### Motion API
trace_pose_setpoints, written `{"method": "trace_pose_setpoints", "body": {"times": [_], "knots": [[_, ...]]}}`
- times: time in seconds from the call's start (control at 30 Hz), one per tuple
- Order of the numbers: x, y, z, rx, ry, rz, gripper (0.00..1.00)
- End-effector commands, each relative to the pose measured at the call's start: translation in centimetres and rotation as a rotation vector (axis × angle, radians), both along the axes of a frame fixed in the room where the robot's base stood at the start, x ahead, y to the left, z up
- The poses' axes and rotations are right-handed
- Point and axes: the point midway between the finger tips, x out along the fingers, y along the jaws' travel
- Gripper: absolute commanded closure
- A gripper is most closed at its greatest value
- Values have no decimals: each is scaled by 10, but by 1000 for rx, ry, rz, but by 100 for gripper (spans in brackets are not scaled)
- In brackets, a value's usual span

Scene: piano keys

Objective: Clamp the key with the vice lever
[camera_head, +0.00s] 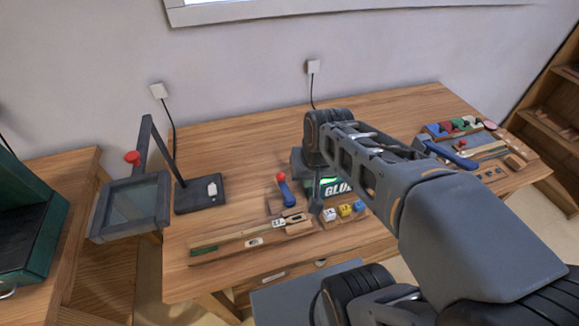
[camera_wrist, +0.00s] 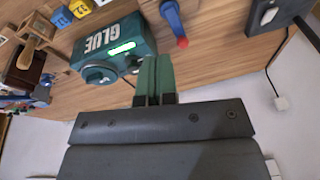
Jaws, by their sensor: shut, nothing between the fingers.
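The vice lever is blue with a red knob (camera_head: 281,177), standing up from the desk just left of the glue machine in the head view. In the wrist view the blue lever (camera_wrist: 170,14) is at the top, beyond my fingertips. A long pale wooden key (camera_head: 238,238) with a green end lies along the desk's front edge, beside the lever. The wrist view does not clearly show this key. My gripper (camera_wrist: 155,64) is shut and empty, its green fingers pressed together, apart from the lever. In the head view my arm largely hides the gripper.
The dark green glue machine (camera_wrist: 108,45) is close beside my fingers. Yellow, blue and white blocks (camera_head: 344,210) sit at its front. A second station with a blue lever (camera_head: 446,153) is at right.

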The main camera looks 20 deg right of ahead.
Motion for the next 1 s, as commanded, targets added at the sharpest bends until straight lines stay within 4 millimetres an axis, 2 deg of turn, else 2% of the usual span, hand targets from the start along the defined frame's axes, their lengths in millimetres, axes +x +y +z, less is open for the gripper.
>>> {"method": "trace_pose_setpoints", "body": {"times": [0.23, 0.4, 0.5, 0.7, 1.0], "knots": [[76, -17, -6, 248, 269, -493, 100], [121, -34, -25, 392, 447, -794, 100], [141, -44, -38, 454, 535, -929, 100], [163, -57, -57, 529, 643, -1090, 100], [168, -60, -62, 547, 674, -1134, 100]]}}
